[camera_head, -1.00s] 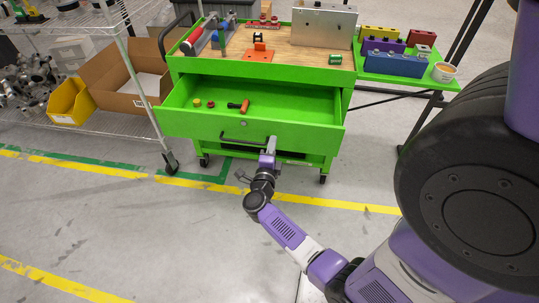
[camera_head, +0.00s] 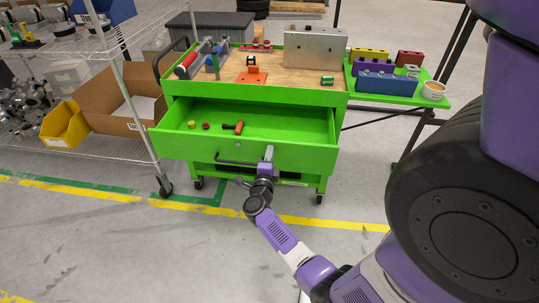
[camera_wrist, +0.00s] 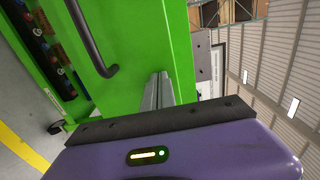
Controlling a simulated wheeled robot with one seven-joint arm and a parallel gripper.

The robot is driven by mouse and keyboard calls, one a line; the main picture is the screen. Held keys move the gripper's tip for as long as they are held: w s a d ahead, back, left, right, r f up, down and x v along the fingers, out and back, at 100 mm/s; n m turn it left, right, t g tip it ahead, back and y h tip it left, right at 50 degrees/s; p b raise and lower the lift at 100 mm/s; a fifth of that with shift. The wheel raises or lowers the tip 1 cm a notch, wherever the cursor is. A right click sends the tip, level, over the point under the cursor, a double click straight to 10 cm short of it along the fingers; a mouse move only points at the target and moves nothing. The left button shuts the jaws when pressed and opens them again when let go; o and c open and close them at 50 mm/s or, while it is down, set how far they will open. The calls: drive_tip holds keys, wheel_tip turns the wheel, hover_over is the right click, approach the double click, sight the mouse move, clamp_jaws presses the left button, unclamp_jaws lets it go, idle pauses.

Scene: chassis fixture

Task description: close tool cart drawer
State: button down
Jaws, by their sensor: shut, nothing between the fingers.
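The green tool cart (camera_head: 255,98) stands in the middle of the head view. Its top drawer (camera_head: 290,155) is pulled out toward me, with a black and orange tool and small round pieces inside. A black bar handle (camera_head: 236,163) runs along the lower drawer front; it also shows in the wrist view (camera_wrist: 88,40). My gripper (camera_head: 268,154) is shut and empty, its fingertips at the drawer's green front, right of the handle. In the wrist view the closed fingers (camera_wrist: 158,90) point at the green front; whether they touch it I cannot tell.
A wire shelf (camera_head: 90,160) with a yellow bin (camera_head: 64,125) and a cardboard box (camera_head: 110,105) stands at the left. A green side tray (camera_head: 390,97) with colored blocks and a cup (camera_head: 433,91) is at the right. Grey floor is clear in front.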

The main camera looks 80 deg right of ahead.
drive_tip(key=w+d+b, duration=0.2)
drive_tip(key=d+b, duration=1)
drive_tip(key=d, duration=1.1)
drive_tip(key=shift+d+r, duration=0.15)
drive_tip(key=shift+d, duration=0.25)
drive_tip(key=shift+r, duration=0.1)
drive_tip(key=shift+s, duration=0.1)
